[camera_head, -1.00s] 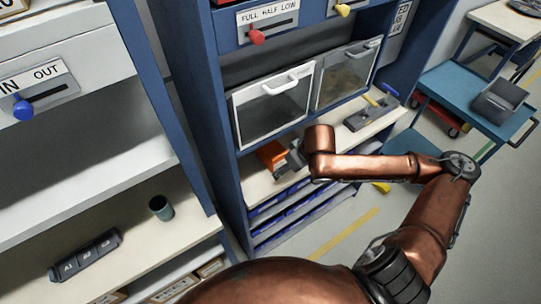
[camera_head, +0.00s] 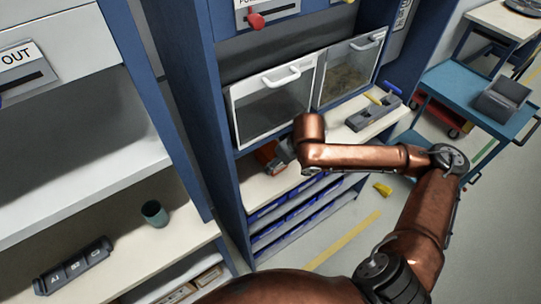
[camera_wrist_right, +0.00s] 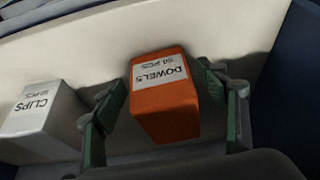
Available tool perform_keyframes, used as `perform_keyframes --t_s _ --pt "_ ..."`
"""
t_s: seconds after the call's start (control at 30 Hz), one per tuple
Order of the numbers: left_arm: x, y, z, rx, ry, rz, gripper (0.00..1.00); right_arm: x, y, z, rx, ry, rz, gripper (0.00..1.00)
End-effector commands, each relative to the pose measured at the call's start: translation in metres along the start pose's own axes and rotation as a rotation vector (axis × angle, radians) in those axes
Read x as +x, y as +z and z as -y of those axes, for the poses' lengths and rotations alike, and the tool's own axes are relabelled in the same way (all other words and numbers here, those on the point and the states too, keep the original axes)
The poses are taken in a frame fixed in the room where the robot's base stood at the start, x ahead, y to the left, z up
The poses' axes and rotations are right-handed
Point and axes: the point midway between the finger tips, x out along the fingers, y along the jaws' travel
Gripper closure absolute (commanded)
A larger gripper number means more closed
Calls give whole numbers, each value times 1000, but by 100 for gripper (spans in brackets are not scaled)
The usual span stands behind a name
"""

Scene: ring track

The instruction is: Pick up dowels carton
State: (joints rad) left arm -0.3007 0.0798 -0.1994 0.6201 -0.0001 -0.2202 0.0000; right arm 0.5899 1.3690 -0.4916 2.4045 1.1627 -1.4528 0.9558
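The orange dowels carton (camera_wrist_right: 164,97), with a white label reading DOWELS 50 PCS, stands on the pale shelf in the right wrist view. In the head view the carton (camera_head: 266,154) is mostly hidden behind my right gripper (camera_head: 286,156) and wrist. My right gripper (camera_wrist_right: 168,82) is open, with a green finger on either side of the carton. A gap shows on the left; the right fingertip is very close to the carton, and I cannot tell whether it touches. My left gripper is not in view.
A white clips carton (camera_wrist_right: 42,118) stands left of the dowels carton. Clear-fronted bins (camera_head: 272,103) sit above the shelf, with a grey block (camera_head: 374,112) to the right. A green cup (camera_head: 154,213) stands on the left bench. A blue cart (camera_head: 455,90) is at right.

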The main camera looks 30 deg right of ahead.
Motion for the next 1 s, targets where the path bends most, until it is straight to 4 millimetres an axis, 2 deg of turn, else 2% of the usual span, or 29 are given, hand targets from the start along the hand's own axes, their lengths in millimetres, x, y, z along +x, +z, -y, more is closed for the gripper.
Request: perform_keyframes --t_s 0.07,0.63,1.0 --pt "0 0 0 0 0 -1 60 0 0 0 0 0 0 41" --pt "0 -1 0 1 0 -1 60 0 0 0 0 0 0 80" --pt "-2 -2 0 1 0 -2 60 -1 0 0 0 0 -1 80"
